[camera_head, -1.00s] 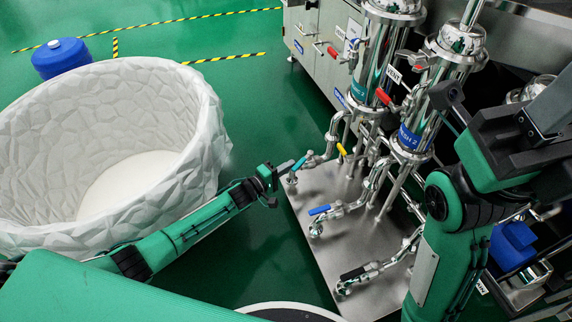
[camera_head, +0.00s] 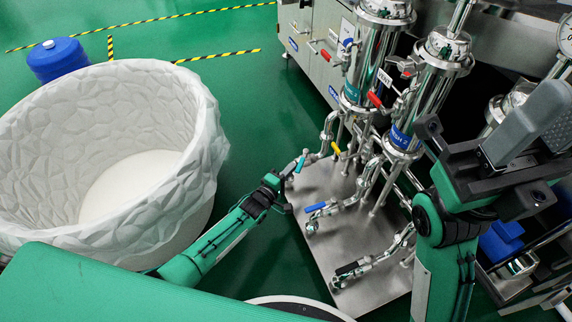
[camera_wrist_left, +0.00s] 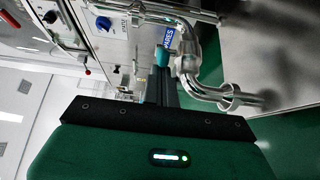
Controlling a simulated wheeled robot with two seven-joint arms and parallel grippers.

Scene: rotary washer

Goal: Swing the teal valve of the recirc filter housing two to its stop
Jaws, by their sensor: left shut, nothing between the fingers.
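The teal valve handle (camera_head: 301,161) sits on the pipework at the left back corner of the steel skid, slanting up to the right. The filter housing with the teal label (camera_head: 353,92) stands behind it. My left gripper (camera_head: 288,178) is shut and empty, right at the handle's near end; I cannot tell whether they touch. In the left wrist view the teal handle (camera_wrist_left: 162,56) shows just beyond the dark fingers, beside a bent steel pipe (camera_wrist_left: 205,80). My right gripper (camera_head: 520,135) is raised at the right, its jaw state unclear.
A blue-labelled housing (camera_head: 404,138) stands right of the teal-labelled one. Yellow (camera_head: 336,149), blue (camera_head: 315,207), red (camera_head: 375,100) and black (camera_head: 347,268) valve handles are nearby. A large white lined tub (camera_head: 205,150) stands left. Green floor between tub and skid is open.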

